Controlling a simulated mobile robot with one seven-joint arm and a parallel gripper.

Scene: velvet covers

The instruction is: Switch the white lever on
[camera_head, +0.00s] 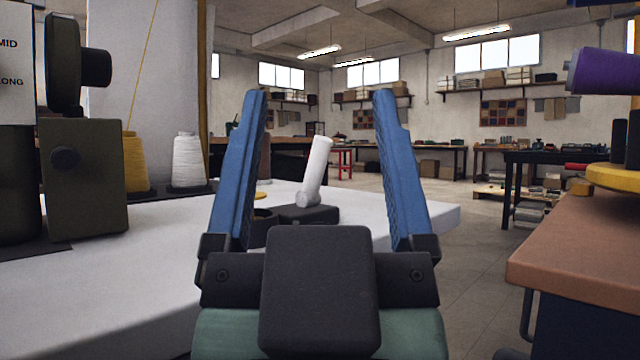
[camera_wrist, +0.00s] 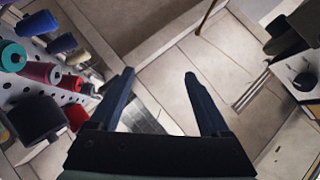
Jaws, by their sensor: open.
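The white lever (camera_head: 318,168) is a short white cylinder on a dark base (camera_head: 308,214), on the white tabletop (camera_head: 400,212) in the head view. It stands nearly upright, its top leaning slightly to the right. My gripper (camera_head: 319,95) has two blue fingers spread wide apart with nothing between them. In the head view the lever shows between the fingers, beyond the gripper and apart from it. The gripper's dark body hides part of the table near the base. In the wrist view my gripper (camera_wrist: 158,74) is open above the floor; I cannot make out the lever there.
A dark green machine (camera_head: 84,180) stands at the left, with yellow (camera_head: 136,163) and white (camera_head: 188,162) thread cones beside it. A brown-topped table (camera_head: 575,240) is at the right, with open floor between. The wrist view shows several spools (camera_wrist: 40,72) at the left.

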